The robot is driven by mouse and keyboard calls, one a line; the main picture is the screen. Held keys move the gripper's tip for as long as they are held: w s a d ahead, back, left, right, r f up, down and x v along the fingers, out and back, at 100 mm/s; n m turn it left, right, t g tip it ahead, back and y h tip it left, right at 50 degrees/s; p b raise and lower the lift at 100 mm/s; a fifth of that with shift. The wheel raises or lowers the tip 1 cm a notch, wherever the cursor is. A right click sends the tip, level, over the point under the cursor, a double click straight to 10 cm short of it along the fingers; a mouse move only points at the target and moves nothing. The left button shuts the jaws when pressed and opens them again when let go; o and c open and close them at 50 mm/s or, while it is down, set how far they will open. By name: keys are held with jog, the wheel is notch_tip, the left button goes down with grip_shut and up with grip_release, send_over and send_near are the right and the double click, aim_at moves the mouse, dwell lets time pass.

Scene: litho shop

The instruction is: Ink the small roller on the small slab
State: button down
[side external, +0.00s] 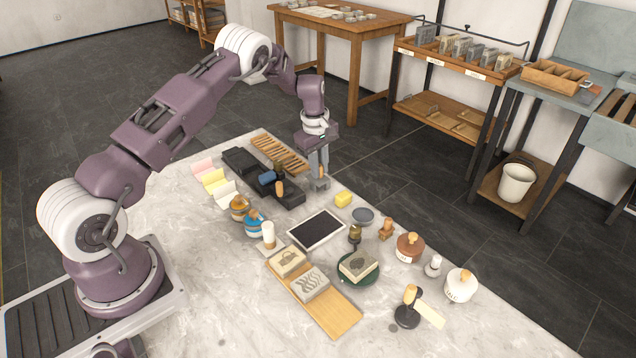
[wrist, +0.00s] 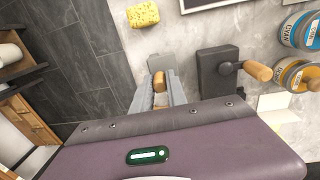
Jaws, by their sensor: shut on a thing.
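My gripper (side external: 319,184) is low over the far edge of the marble table, right of the dark rests. In the wrist view, its fingers (wrist: 160,80) are shut on a short wooden handle (wrist: 159,81). Another wooden-handled tool (wrist: 256,70) sits on a dark rest (wrist: 215,85) beside my gripper.
A slatted wooden rack (side external: 280,153) is behind. Carved blocks on a board (side external: 330,311) lie in front.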

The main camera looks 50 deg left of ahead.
aim_at(320, 165)
jog(key=shift+r, duration=2.2)
jog(key=shift+s+d, duration=0.1)
jog(key=s+d+g, duration=0.1)
jog(key=s+d, duration=1.2)
jog(key=s, duration=0.4)
jog(key=w, duration=0.3)
jog(key=w+f, duration=0.1)
jog(key=w, duration=0.7)
jog(key=shift+a+f, duration=0.15)
jog(key=shift+f, duration=0.15)
jog(key=shift+s+f, duration=0.1)
jog(key=shift+f, duration=0.4)
jog(key=shift+f, duration=0.65)
